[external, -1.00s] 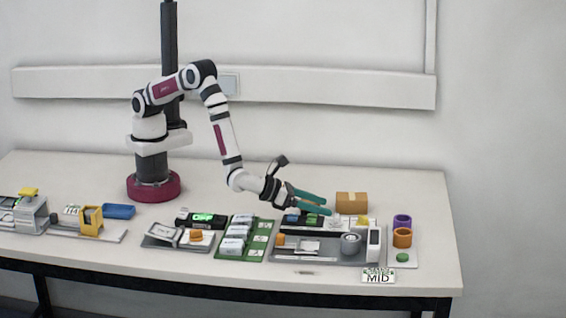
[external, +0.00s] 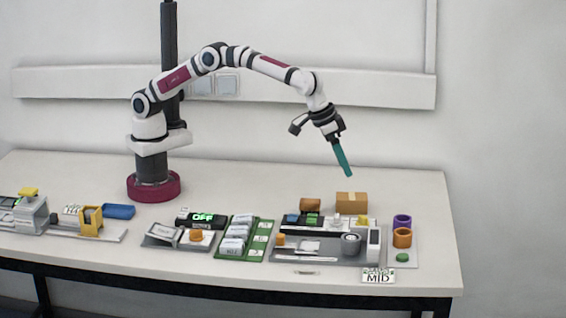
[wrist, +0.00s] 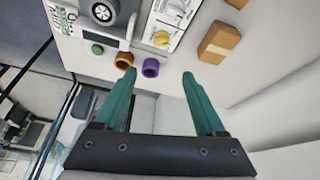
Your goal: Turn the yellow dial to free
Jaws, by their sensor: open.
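The yellow dial (external: 363,221) sits on a white panel at the back right of the grey station; in the wrist view the dial (wrist: 161,38) shows near the top, beside printed labels too small to read. My gripper (external: 348,174) is raised above the back right of the table, teal fingers pointing down, clear of the dial. In the wrist view my gripper (wrist: 158,74) is open with nothing held between its fingers. The dial's setting is too small to tell.
A purple ring (external: 402,221) and an orange ring (external: 402,238) stand right of the station, with a green button (external: 402,257) in front. A cardboard box (external: 351,202) and a smaller brown block (external: 310,204) stand behind. A MID card (external: 378,276) lies in front.

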